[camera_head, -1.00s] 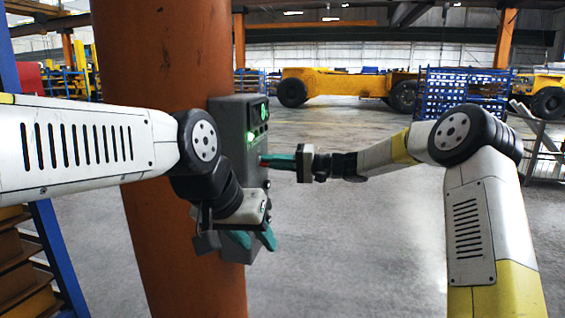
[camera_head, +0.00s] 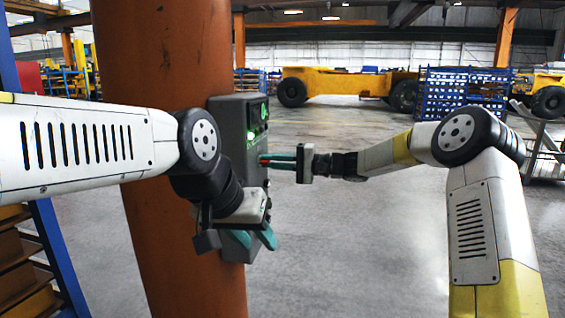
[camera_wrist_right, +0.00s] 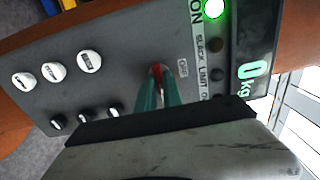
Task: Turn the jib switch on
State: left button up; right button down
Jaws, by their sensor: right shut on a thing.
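A grey control box (camera_head: 236,150) is fixed to an orange column. My right gripper (camera_head: 274,160) points at the box's front face. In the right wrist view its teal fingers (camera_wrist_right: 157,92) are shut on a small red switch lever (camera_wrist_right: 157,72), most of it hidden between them. A green lamp (camera_wrist_right: 214,8) by the word "ON" is lit, and a display (camera_wrist_right: 252,75) reads "0 kg". My left gripper (camera_head: 254,240) is open by the box's lower end, its teal fingers apart; nothing shows between them.
Several white round knobs (camera_wrist_right: 53,71) and small black toggles (camera_wrist_right: 85,115) sit on the same panel near the right fingers. Blue shelving stands at the left. A yellow vehicle (camera_head: 345,83) and blue bin rack (camera_head: 462,92) are far behind. The floor between is clear.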

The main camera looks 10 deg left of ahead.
jog(key=c, duration=1.5)
grip_release()
jog(key=shift+d, duration=0.1)
jog(key=d, duration=0.7)
jog(key=shift+s+d, duration=0.15)
jog(key=shift+d, duration=0.15)
